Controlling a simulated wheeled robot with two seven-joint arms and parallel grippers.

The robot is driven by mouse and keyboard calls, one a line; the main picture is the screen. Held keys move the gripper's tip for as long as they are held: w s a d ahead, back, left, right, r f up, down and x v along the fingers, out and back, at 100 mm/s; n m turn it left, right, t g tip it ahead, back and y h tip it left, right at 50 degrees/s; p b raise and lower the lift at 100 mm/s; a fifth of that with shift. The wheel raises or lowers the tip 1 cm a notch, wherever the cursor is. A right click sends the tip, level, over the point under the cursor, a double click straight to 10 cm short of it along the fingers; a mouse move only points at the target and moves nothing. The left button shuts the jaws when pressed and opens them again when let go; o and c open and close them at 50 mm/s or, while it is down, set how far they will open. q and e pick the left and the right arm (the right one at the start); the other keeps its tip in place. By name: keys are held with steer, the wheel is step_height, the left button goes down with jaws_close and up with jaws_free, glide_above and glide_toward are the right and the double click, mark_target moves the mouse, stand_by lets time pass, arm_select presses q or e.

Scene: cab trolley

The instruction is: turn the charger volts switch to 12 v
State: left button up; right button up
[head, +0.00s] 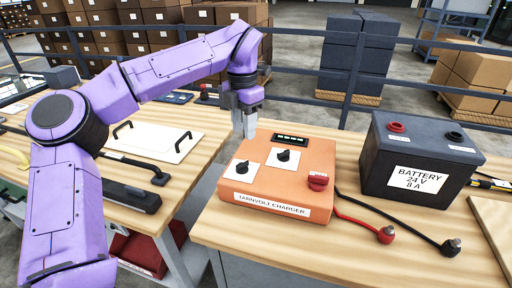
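The orange charger (270,195), labelled "TARNVOLT CHARGER", sits on the right wooden bench. Its sloped top has a black knob (242,167) on a white plate at the left and another black knob (284,155) on a white plate nearer the middle. The plate markings are too small to read, so I cannot tell which knob is the volts switch or its setting. A red knob (318,180) is at the right. My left gripper (244,134) points down above the charger's back left edge, apart from both knobs. Its finger gap is unclear. My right gripper is not in view.
A dark battery (420,155) labelled "BATTERY 24 V 8 A" stands right of the charger. Red and black leads with clamps (386,235) lie on the bench (350,262). The left bench holds a white panel with handles (155,138). Railings and stacked boxes stand behind.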

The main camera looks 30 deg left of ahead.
mark_target(244, 162)
arm_select(q)
steer(key=f, duration=0.2)
steer(key=s+f, duration=0.1)
steer(key=f, duration=0.1)
steer(key=shift+s, duration=0.2)
steer(key=f, duration=0.5)
steer(key=shift+w+f, duration=0.4)
steer(key=shift+s+f, duration=0.1)
steer(key=shift+s, duration=0.1)
steer(key=shift+w, duration=0.1)
jaws_close()
